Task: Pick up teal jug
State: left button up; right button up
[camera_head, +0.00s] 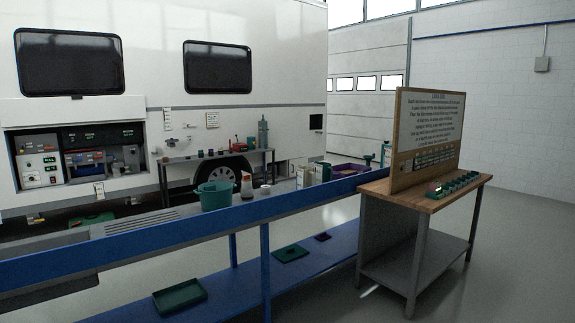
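A teal, open-topped vessel (215,196) stands upright on the long blue-edged bench, near the middle of the view. It looks like a bucket or jug; I cannot make out a handle or spout. A smaller teal item (368,159) shows farther right at the bench's far end, too small to identify. Neither of my grippers is in view, and nothing is seen touching the teal vessel.
The blue-edged bench (150,236) crosses in front. A bottle (247,186) stands right of the vessel. A wooden table (425,196) with a sign board (428,135) stands right. A green tray (180,297) lies on the lower shelf. Floor at right is clear.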

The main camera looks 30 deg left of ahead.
aim_at(323, 171)
jog(key=i+j+u, duration=0.2)
jog(key=i+j, duration=0.2)
jog(key=i, duration=0.25)
jog(key=i+j+u, duration=0.25)
jog(key=i, duration=0.4)
jog(key=i+j+u, duration=0.2)
jog(key=i, duration=0.5)
jog(key=i+j+u, duration=0.25)
jog(key=i, duration=0.45)
jog(key=l, duration=0.1)
